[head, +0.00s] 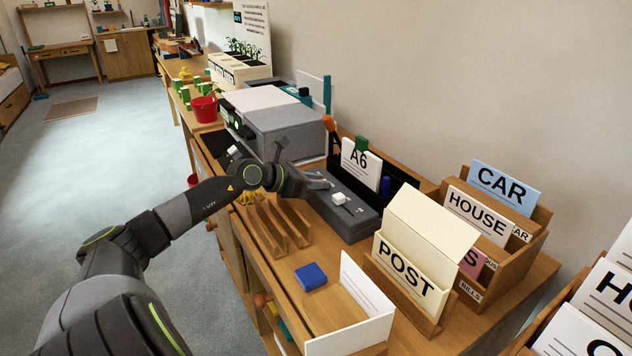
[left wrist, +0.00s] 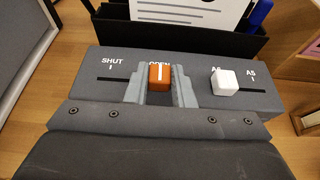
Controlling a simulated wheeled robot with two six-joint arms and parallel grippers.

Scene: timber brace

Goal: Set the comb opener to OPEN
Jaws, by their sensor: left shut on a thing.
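The comb opener is a dark grey box (head: 350,215) on the bench; its face also shows in the left wrist view (left wrist: 210,65). Its orange slider knob (left wrist: 159,76) is under the OPEN label, at the right part of its slot, away from the SHUT mark (left wrist: 112,62). A white knob (left wrist: 225,82) sits at the left end of a second slot. My left gripper (left wrist: 160,92) is shut on the orange knob, one finger on each side. In the head view my left gripper (head: 305,180) reaches the box and hides the orange knob. My right gripper is not in view.
Behind the box stands a black holder with an A6 card (head: 361,163). To the right are a POST holder (head: 415,260) and a wooden letter rack (head: 505,225). Wooden slats (head: 275,225) and a blue block (head: 310,277) lie in front. A grey machine (head: 285,130) stands behind left.

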